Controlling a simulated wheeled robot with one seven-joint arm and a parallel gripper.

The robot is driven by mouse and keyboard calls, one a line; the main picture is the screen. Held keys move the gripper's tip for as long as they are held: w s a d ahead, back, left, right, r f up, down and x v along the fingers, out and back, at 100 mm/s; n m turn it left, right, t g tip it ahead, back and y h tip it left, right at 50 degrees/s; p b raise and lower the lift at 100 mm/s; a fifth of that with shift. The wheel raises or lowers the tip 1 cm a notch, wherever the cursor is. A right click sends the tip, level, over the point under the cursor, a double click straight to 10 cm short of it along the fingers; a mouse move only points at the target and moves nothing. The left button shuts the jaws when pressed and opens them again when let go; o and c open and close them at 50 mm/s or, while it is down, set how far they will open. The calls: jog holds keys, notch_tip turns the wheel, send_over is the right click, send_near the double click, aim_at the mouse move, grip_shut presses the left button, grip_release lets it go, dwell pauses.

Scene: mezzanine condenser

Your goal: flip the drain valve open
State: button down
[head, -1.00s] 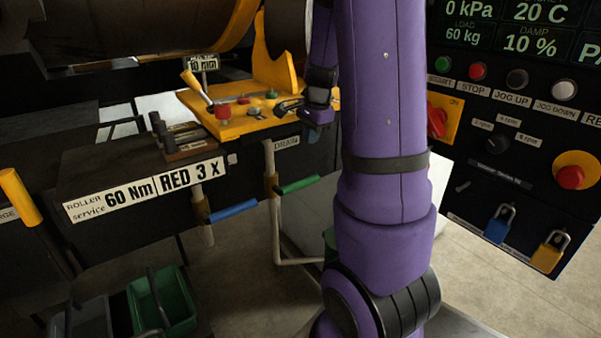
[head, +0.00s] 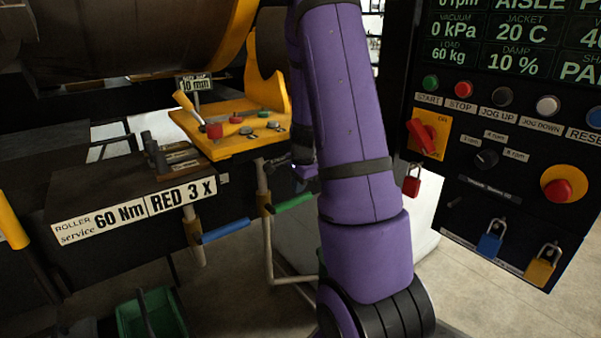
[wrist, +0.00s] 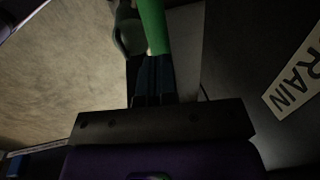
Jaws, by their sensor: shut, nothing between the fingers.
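The drain valve's green handle (head: 293,203) sticks out to the right, roughly level, from a brown valve body (head: 264,203) on a vertical pipe. Its right end is hidden behind my arm. In the wrist view the green handle (wrist: 153,25) runs down to my fingertips, and the DRAIN label (wrist: 295,78) is at the right. My gripper (head: 303,176) is mostly hidden by my arm in the head view, just above the handle. In the wrist view my gripper (wrist: 153,72) is shut and empty, its tips at or very near the handle; contact cannot be told.
A similar blue handle (head: 226,231) is to the left on its own pipe. A yellow shelf (head: 235,132) with small knobs is above. The control panel (head: 500,160) stands at the right, with a red padlock (head: 411,181). A green bin (head: 150,314) sits on the floor.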

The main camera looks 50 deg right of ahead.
aim_at(304, 199)
jog(key=shift+w+d+f, duration=0.1)
jog(key=shift+w+f, duration=0.05)
jog(key=shift+f, duration=0.55)
jog(key=shift+w+f, duration=0.15)
jog(key=shift+f, duration=0.55)
jog(key=shift+f, duration=0.1)
jog(key=shift+s+d+f+y, duration=0.1)
jog(key=shift+d+f+y, duration=0.15)
jog(key=shift+f+y, duration=0.25)
jog(key=f+y, duration=0.1)
jog(key=f+t+y, duration=0.1)
jog(key=y, duration=0.1)
jog(key=shift+d+f, duration=0.2)
jog(key=shift+f, duration=0.05)
jog(key=shift+a+f+m+y, duration=0.1)
jog(key=shift+f+m+y, duration=0.2)
jog(key=shift+f+y, duration=0.6)
jog(key=w+a+f+m+t+y, duration=0.1)
jog(key=a+f+t+y, duration=0.3)
jog(key=y, duration=0.6)
jog(key=shift+w+a+f, duration=0.2)
jog(key=shift+a+f, duration=0.75)
jog(key=shift+f, duration=0.55)
jog(key=shift+a, duration=0.15)
